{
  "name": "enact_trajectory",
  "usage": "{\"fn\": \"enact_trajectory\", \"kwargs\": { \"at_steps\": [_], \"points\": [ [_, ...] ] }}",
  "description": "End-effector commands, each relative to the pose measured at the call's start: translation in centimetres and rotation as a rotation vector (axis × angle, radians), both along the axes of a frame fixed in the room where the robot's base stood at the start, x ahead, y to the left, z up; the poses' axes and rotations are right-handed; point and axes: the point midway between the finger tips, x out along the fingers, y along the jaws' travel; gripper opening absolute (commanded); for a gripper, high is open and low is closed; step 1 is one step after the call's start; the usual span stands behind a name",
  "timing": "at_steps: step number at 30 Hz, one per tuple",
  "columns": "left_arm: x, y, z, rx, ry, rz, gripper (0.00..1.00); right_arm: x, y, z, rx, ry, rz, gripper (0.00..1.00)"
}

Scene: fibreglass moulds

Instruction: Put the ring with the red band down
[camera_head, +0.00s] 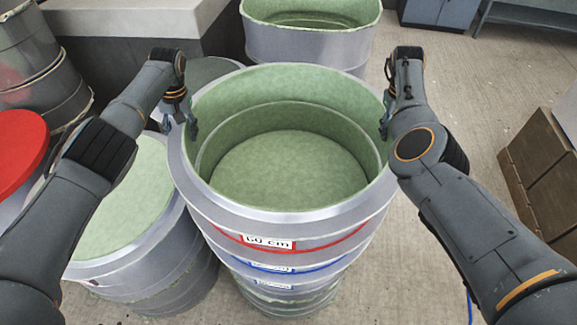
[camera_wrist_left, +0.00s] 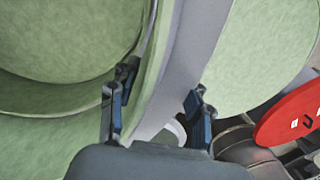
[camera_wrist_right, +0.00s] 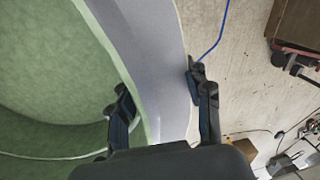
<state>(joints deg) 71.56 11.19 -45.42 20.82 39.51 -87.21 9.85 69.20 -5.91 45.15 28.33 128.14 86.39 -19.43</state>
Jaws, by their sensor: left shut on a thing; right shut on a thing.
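The ring with the red band (camera_head: 340,239) is grey outside and pale green inside, with a "60 cm" label at its front. It is the top piece of a stack, directly over a piece with a blue band (camera_head: 318,264). I cannot tell whether it rests on that piece or hangs just above. My left gripper (camera_head: 188,122) is shut on its left rim, one finger inside and one outside, as in the left wrist view (camera_wrist_left: 158,108). My right gripper (camera_head: 386,116) is shut on the right rim likewise, as in the right wrist view (camera_wrist_right: 162,98).
A wide green-topped mould (camera_head: 125,205) stands close against the stack's left side. Another green-lined mould (camera_head: 312,40) stands behind. A red round lid (camera_head: 18,150) is at far left. Brown boxes (camera_head: 540,150) stand at right. Bare floor (camera_head: 465,105) lies between stack and boxes.

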Motion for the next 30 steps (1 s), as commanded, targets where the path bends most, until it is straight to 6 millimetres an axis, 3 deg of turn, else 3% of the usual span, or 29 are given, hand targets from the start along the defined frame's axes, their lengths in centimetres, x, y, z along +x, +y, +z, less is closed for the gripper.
{"fn": "enact_trajectory", "kwargs": {
  "at_steps": [1,10,11,14,24,30],
  "points": [
    [0.1,0.5,0.0,0.007,-0.005,0.005,0.00,0.1,-0.7,0.0,-0.015,-0.007,-0.007,0.00],
    [0.1,0.5,-1.4,0.007,-0.005,0.005,0.00,0.1,-0.7,-1.4,-0.015,-0.007,-0.007,0.00],
    [0.0,0.5,-1.6,0.007,0.000,0.006,0.50,0.0,-0.6,-1.7,-0.013,-0.001,-0.006,0.51],
    [0.0,0.4,-1.5,0.005,0.000,0.005,0.70,0.0,-0.6,-1.5,-0.012,-0.001,-0.006,0.71],
    [0.0,0.1,-1.4,0.001,-0.001,0.001,0.72,0.0,-0.2,-1.5,-0.005,0.000,-0.001,0.72],
    [0.1,-0.1,0.4,0.000,-0.003,0.000,0.72,0.0,-0.1,-1.5,-0.003,0.001,-0.001,0.72]
  ]
}}
